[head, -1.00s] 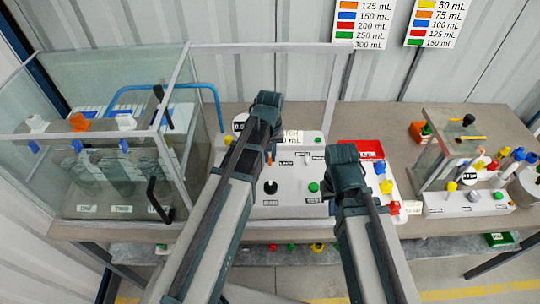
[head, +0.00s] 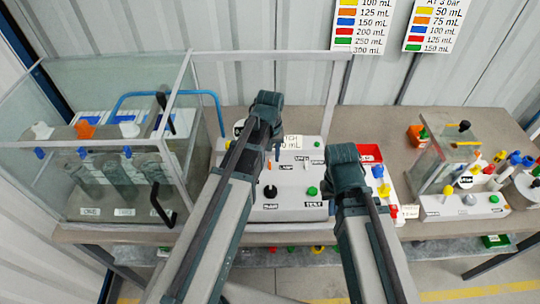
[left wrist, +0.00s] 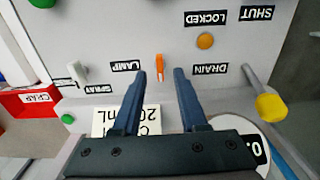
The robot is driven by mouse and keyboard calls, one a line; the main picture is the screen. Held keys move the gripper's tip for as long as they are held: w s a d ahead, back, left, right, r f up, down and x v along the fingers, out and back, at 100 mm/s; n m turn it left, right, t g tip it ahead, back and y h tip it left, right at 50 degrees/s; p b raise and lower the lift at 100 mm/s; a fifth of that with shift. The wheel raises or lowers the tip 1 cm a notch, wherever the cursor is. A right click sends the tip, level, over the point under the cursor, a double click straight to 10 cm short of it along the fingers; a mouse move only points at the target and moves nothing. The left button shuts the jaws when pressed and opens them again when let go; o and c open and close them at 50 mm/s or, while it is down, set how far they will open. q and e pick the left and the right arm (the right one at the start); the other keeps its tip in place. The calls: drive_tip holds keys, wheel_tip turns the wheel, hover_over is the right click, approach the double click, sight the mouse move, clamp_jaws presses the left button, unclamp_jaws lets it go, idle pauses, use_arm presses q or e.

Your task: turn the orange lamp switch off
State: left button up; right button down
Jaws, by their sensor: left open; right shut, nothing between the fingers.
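The orange lamp switch (left wrist: 160,67) is a small upright lever on the white control panel (left wrist: 105,25), beside the LAMP label (left wrist: 128,66) in the left wrist view. My left gripper (left wrist: 160,73) is open, with its two fingertips on either side of the switch and a gap to each. Whether the tips reach its depth is hard to tell. In the head view my left gripper (head: 268,140) is over the back of the panel, mostly hidden by its own arm. My right gripper (head: 346,165) is shut and empty at the panel's right edge.
The panel also carries a black knob (head: 270,191), a green button (head: 312,191) and a yellow-tipped lever (left wrist: 270,106). A glass tank case (head: 75,185) stands left, a red tray (head: 369,152) right. A white card (left wrist: 125,120) lies under the left gripper.

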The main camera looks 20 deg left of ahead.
sight(270, 163)
use_arm(q)
wheel_tip(270, 163, up, 11)
drive_tip(key=p, duration=1)
drive_tip(key=shift+r, duration=0.2)
use_arm(e)
wheel_tip(270, 163, up, 11)
drive_tip(key=shift+r, duration=0.2)
use_arm(q)
drive_tip(key=s+d+f+m+b, duration=0.2)
drive_tip(key=s+d+f+b, duration=0.1)
drive_tip(key=s+f+b, duration=0.1)
drive_tip(key=s+d+f+m+b, duration=0.2)
drive_tip(key=s+d+f+b, duration=0.1)
drive_tip(key=s+f, duration=0.1)
drive_tip(key=s+d+f+m+y+b, duration=0.1)
drive_tip(key=s+d+f+m+b, duration=0.1)
drive_tip(key=s+d+f+b, duration=0.2)
drive_tip(key=shift+s+d+m+b, duration=0.1)
drive_tip(key=shift+s+m+b, duration=0.3)
drive_tip(key=shift+s, duration=0.65)
drive_tip(key=shift+s+d, duration=0.2)
use_arm(e)
wheel_tip(270, 163, down, 12)
